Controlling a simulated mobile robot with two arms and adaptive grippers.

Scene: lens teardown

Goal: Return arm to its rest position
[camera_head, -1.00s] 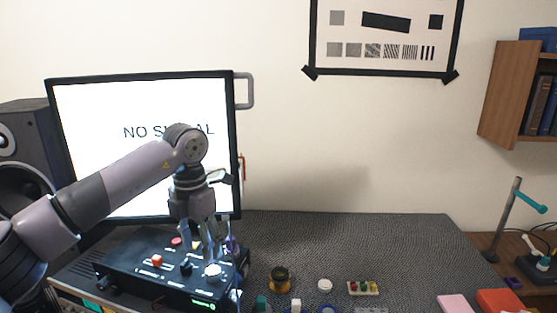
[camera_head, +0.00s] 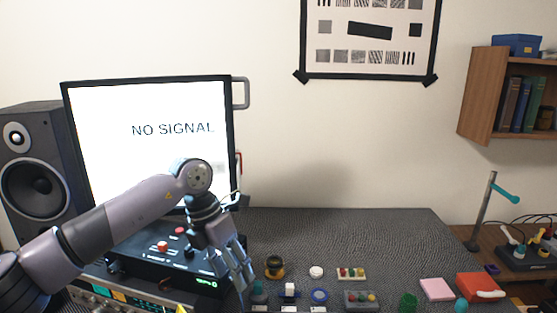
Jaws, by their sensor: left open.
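My left arm comes in from the left, bent at the elbow in front of the monitor. My left gripper (camera_head: 238,272) points down and is open, with nothing seen between its fingers. It is in front of the right end of the black control box (camera_head: 135,268), which has red knobs and a green display. The gripper covers part of the box's right side. My right gripper is not in view.
The monitor (camera_head: 110,105) reads "NO SIGNAL"; a speaker (camera_head: 35,190) stands left. Small parts lie on the dark mat (camera_head: 390,235): a black-and-amber ring (camera_head: 274,267), a white cap (camera_head: 316,272), a button strip (camera_head: 352,274), a pink block (camera_head: 436,289). The mat's back is clear.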

